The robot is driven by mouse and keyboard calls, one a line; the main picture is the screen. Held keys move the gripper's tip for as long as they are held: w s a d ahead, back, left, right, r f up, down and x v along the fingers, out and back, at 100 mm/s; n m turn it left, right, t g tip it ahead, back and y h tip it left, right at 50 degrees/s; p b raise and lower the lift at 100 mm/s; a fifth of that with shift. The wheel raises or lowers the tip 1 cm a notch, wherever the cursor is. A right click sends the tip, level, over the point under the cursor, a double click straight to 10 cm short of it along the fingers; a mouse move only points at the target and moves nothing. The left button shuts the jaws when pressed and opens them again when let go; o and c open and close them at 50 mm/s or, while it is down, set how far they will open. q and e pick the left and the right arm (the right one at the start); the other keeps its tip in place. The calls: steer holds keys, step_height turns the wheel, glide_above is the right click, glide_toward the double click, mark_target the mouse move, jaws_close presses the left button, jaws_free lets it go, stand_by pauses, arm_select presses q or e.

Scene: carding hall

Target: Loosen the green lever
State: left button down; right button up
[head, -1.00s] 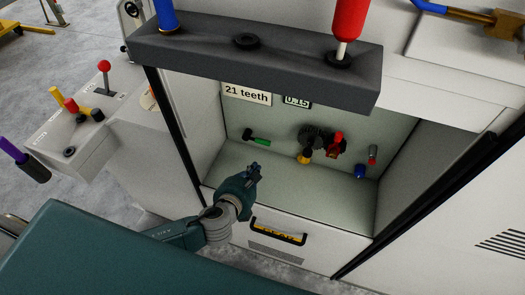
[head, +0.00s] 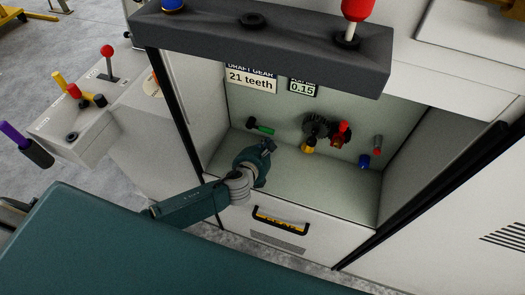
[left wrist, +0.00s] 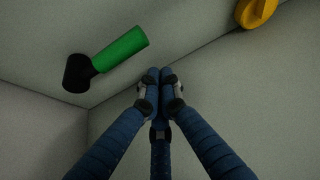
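The green lever (head: 262,128) is on the back wall of the recess, at its left side. It has a black hub at its left end and points right and slightly down in the head view. In the left wrist view the green lever (left wrist: 122,49) slants up to the right from its black hub. My left gripper (head: 268,147) is inside the recess, just below and right of the lever. Its fingertips (left wrist: 160,76) are together with nothing between them, apart from the lever. My right gripper is not in view.
A dark gear (head: 317,125), a yellow knob (head: 308,146), a red handle (head: 340,133) and a blue knob (head: 364,161) are right of the lever. A dark ledge (head: 210,35) overhangs the recess. A drawer with a yellow-black handle (head: 281,221) lies below.

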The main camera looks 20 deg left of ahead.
arm_select(q)
steer(key=shift+s+a+r+p, duration=0.1)
steer(key=shift+s+r+p, duration=0.15)
steer(key=shift+r, duration=0.65)
steer(key=shift+s+r+p, duration=0.2)
steer(key=shift+r+p, duration=0.05)
steer(key=shift+r, duration=0.65)
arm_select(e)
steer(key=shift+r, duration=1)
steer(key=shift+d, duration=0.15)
